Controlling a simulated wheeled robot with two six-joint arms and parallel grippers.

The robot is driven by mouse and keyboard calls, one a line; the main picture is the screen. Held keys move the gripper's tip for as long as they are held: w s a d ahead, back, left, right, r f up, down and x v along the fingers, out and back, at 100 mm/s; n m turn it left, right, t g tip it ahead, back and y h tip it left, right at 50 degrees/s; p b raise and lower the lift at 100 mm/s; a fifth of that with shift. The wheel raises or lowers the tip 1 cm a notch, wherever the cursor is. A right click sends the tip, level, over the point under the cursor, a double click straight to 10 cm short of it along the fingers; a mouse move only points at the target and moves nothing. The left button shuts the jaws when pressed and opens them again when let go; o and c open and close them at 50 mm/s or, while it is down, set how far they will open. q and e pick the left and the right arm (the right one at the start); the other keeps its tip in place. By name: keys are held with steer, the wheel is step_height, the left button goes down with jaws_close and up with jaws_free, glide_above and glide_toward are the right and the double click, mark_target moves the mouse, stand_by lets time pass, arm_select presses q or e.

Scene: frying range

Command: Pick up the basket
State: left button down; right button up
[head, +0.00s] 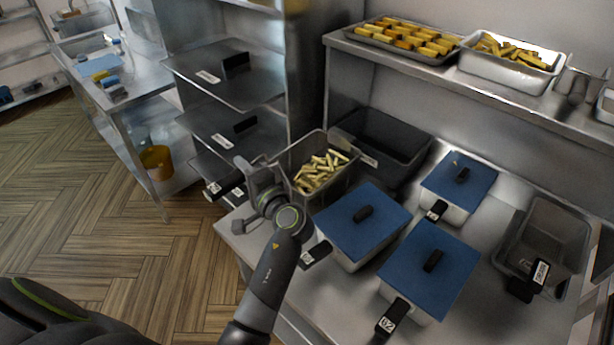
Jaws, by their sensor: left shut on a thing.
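The basket (338,179) is a grey container holding several pale yellow fries (318,172). It is at the middle of the head view, at the left end of the steel counter. My left gripper (256,178) is at the basket's left side and is shut on it. The gripper's own body hides the exact place of the grip. I cannot tell whether the basket rests on the counter or is a little above it. My right gripper is not in view.
An empty dark bin (385,140) is right behind the basket. Several blue-lidded containers (362,222) stand to its right, and an empty basket (555,235) is at the far right. A steel rack (235,75) is at the left. A shelf above holds food trays (515,70).

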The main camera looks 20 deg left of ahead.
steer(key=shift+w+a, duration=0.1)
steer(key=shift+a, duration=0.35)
arm_select(q)
steer(key=shift+r, duration=0.1)
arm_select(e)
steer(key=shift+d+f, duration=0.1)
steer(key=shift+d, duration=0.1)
arm_select(q)
steer(key=shift+r, duration=0.2)
steer(key=shift+r+b, duration=0.75)
steer(key=shift+r, duration=0.7)
steer(key=s+a+b, duration=0.2)
steer(key=s+a, duration=0.1)
steer(key=s, duration=0.5)
steer(key=s+a+b, duration=0.2)
steer(key=s+a, duration=0.2)
steer(key=s, duration=0.4)
steer(key=shift+s, duration=0.35)
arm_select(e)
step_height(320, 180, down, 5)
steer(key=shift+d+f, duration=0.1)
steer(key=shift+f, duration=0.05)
arm_select(q)
steer(key=shift+d, duration=0.1)
